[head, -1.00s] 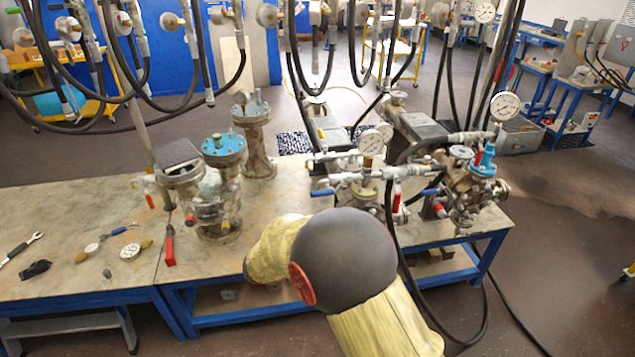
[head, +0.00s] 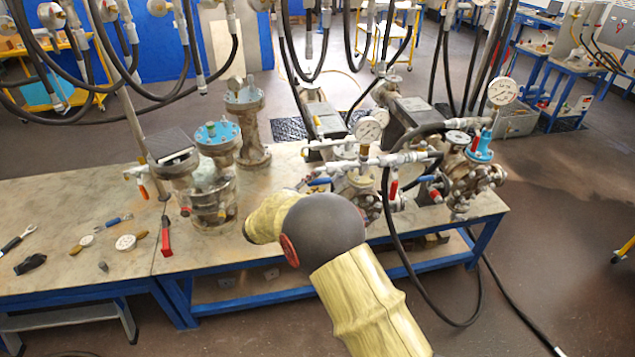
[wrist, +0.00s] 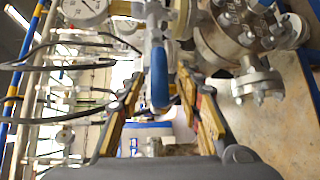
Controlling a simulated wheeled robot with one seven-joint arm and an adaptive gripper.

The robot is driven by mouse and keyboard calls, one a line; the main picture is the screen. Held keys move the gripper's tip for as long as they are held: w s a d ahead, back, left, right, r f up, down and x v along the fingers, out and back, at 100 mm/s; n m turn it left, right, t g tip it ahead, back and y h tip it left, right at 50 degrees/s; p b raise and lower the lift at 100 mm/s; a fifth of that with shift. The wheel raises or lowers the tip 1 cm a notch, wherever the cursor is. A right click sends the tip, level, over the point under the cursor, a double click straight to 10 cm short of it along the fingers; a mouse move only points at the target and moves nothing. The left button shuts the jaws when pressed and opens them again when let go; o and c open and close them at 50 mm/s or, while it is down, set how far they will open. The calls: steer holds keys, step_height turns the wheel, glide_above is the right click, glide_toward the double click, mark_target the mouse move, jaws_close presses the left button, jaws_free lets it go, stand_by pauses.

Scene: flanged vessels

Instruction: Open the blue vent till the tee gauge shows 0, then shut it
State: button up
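The blue vent lever (head: 318,181) points left from the pipework of the middle vessel in the head view. In the wrist view the blue handle (wrist: 159,85) stands between the fingers of my gripper (wrist: 161,88). The gripper is open, with gaps visible on both sides of the handle. In the head view my arm hides the gripper. I cannot tell which is the tee gauge, nor read any needle. A dial (wrist: 85,8) shows partly at the wrist view's top.
A red-handled valve (head: 394,188) is right of the blue lever. Flanged vessels (head: 217,175) stand to the left, and a flanged body (wrist: 240,40) is close to the right finger. Black hoses hang around the pipework. Tools and a loose gauge (head: 125,242) lie on the left bench.

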steer(key=shift+x, duration=0.8)
steer(key=c, duration=0.3)
jaws_close()
